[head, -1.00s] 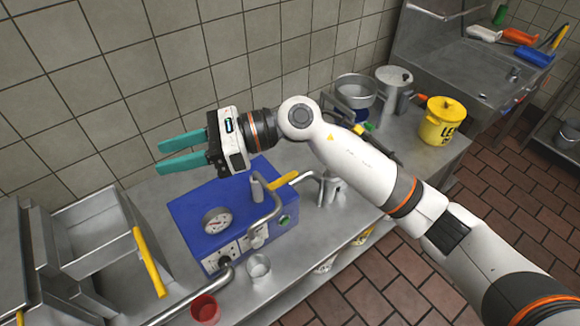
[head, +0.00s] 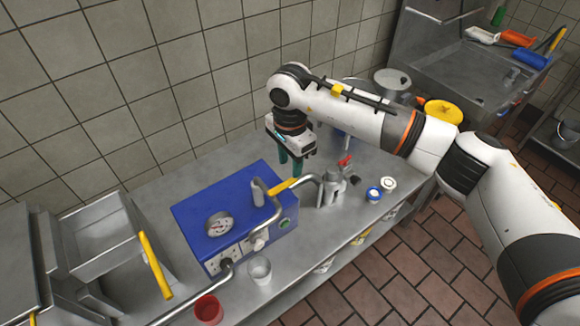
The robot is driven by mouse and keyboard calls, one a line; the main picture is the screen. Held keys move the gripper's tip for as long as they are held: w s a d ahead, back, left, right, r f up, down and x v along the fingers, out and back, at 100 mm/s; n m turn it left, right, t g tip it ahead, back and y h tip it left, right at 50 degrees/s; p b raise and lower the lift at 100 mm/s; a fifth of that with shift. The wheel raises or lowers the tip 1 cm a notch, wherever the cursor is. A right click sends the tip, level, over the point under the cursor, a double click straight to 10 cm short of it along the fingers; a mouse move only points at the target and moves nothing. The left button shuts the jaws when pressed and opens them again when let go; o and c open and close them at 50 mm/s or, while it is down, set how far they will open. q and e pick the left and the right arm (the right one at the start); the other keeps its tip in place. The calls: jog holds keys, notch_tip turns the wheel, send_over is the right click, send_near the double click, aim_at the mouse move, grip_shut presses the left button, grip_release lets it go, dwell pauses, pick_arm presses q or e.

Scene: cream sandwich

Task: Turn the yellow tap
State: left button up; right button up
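The yellow tap (head: 281,188) is a short yellow lever on the bent metal pipe at the right side of the blue machine (head: 190,212). My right gripper (head: 291,170) points down just behind and above the tap, with its teal fingers spread and nothing seen between them. The fingertips come down close to the lever in the picture; I cannot tell whether they touch it. My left gripper is not in view.
A grey metal device (head: 331,188) stands right of the tap. Blue (head: 374,194) and white (head: 389,184) round items lie further right. A metal cup (head: 259,270) and red cup (head: 208,309) stand in front. Another yellow handle (head: 154,264) is at left. A tiled wall rises behind.

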aim_at(290, 182)
notch_tip(290, 182, down, 4)
jog(key=shift+r+p, duration=0.1)
jog(key=shift+p, duration=0.65)
jog(key=shift+f, duration=0.55)
grip_shut()
